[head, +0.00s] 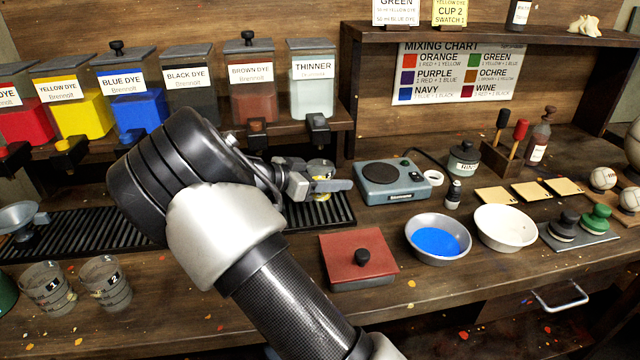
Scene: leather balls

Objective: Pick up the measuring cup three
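Measuring cup 1 (48,288) and measuring cup 2 (106,284) stand upright side by side on the bench at the lower left, clear with numbered labels. A small clear cup with some yellow (321,167) shows at my gripper (325,186), over the right end of the black drip grate. Its lower part is hidden behind a finger and its number cannot be read. My gripper reaches in from the left, fingers pointing right. The cup overlaps the fingers in the picture; I cannot tell whether it is between them or behind them.
Dye dispensers line the back, with the thinner dispenser (312,80) behind my gripper. A grey scale (393,182) stands just right of it. A red lidded box (358,272), a bowl of blue dye (438,240) and a white bowl (505,228) stand in front and right.

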